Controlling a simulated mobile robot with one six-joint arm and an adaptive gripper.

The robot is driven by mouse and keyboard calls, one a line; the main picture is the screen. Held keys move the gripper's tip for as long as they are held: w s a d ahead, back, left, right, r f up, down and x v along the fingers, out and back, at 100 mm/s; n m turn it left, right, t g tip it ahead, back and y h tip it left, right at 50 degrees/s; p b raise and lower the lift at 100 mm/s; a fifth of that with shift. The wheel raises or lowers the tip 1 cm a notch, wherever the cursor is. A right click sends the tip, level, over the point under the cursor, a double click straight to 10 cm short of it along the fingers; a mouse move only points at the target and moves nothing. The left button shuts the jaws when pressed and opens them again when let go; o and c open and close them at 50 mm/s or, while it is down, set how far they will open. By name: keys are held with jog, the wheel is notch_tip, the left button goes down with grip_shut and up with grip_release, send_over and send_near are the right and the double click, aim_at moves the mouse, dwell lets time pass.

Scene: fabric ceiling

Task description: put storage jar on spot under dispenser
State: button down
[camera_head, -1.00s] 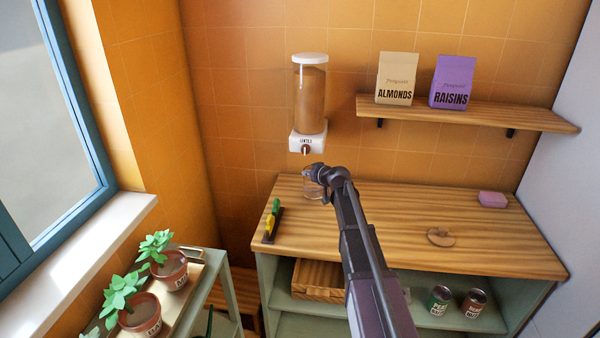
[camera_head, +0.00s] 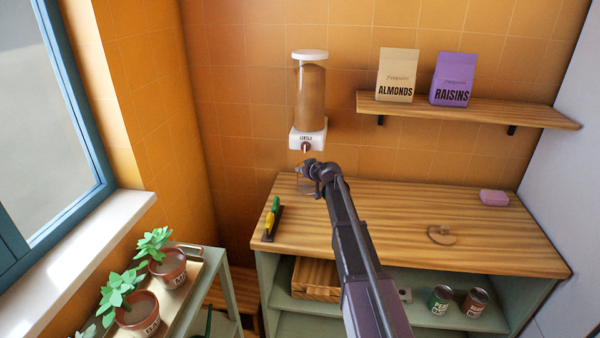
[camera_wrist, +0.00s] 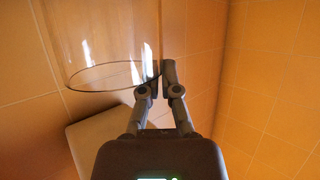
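The storage jar is a clear glass cylinder (camera_head: 306,186), faint under my gripper in the head view, near the counter's back left. It is large at the upper left of the wrist view (camera_wrist: 100,45), where a dark ring marks its near end. My gripper (camera_wrist: 161,75) has its fingers close together on the jar's wall, and it shows at the end of my arm in the head view (camera_head: 311,172). The dispenser (camera_head: 309,100), labelled lentils, hangs on the wall with its spout just above the gripper. Whether the jar touches the counter is unclear.
The wooden counter (camera_head: 385,215) is mostly clear. A rack with green and yellow handles (camera_head: 272,219) lies at its left edge. A round wooden piece (camera_head: 441,235) and a pink block (camera_head: 494,198) lie to the right. A shelf (camera_head: 470,110) is above.

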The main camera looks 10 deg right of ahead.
jog(key=shift+f, duration=0.1)
jog(key=c, duration=0.8)
grip_release()
jog(key=shift+s+r, duration=0.1)
jog(key=shift+r, duration=0.1)
jog(key=p+v, duration=0.4)
jog(key=v, duration=0.7)
jog(key=shift+s+d+p, duration=0.25)
jog(key=shift+s+p, duration=0.1)
jog(key=shift+r, duration=0.1)
